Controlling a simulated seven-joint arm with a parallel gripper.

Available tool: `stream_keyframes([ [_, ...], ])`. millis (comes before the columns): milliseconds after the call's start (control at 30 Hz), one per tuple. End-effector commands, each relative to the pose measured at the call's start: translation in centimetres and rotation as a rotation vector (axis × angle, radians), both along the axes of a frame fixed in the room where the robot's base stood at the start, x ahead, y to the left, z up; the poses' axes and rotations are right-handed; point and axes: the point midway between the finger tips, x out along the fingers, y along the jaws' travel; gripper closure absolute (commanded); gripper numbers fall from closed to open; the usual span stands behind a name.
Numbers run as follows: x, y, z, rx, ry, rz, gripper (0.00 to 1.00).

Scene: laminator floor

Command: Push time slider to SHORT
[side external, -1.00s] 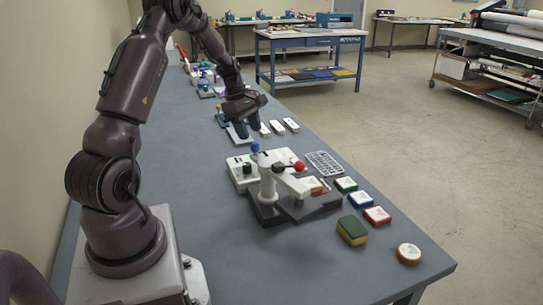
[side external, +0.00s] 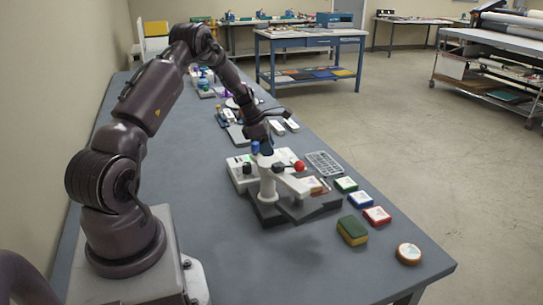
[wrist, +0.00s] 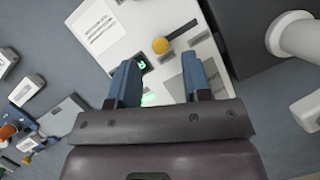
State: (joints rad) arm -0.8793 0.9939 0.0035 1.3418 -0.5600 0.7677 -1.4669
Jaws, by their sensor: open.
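A white control unit (side external: 237,179) stands on the bench behind a grey lever press. In the wrist view the white unit (wrist: 120,32) carries a round yellow-orange knob (wrist: 160,46) at one end of a dark slot (wrist: 182,30). This looks like the slider, but I cannot read its markings. Green lit displays (wrist: 141,63) show beside and between the fingers. My gripper (wrist: 160,72) is open and empty, its blue fingers over the unit, with the knob beyond the fingertips. In the side view my gripper (side external: 266,147) is at the unit's far side; contact cannot be told.
The lever press (side external: 268,190) with a red ball (side external: 299,166) stands close in front of the unit. A grey perforated tray (side external: 324,163), coloured blocks (side external: 376,215) and a green-yellow sponge (side external: 352,230) lie to the right.

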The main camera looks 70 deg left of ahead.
Motion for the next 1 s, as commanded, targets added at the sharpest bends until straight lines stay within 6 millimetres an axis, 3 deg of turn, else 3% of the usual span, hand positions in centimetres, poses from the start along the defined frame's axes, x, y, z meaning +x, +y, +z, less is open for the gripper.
stream_keyframes([
  [233,1.1,-0.5,-2.9,0.000,0.001,-0.001,0.55],
  [600,1.3,-0.5,-3.3,0.001,-0.001,-0.001,0.55],
  [800,1.3,-0.5,-3.3,0.002,0.000,-0.001,1.00],
  [1000,1.3,-0.8,-3.3,0.000,0.000,-0.001,1.00],
])
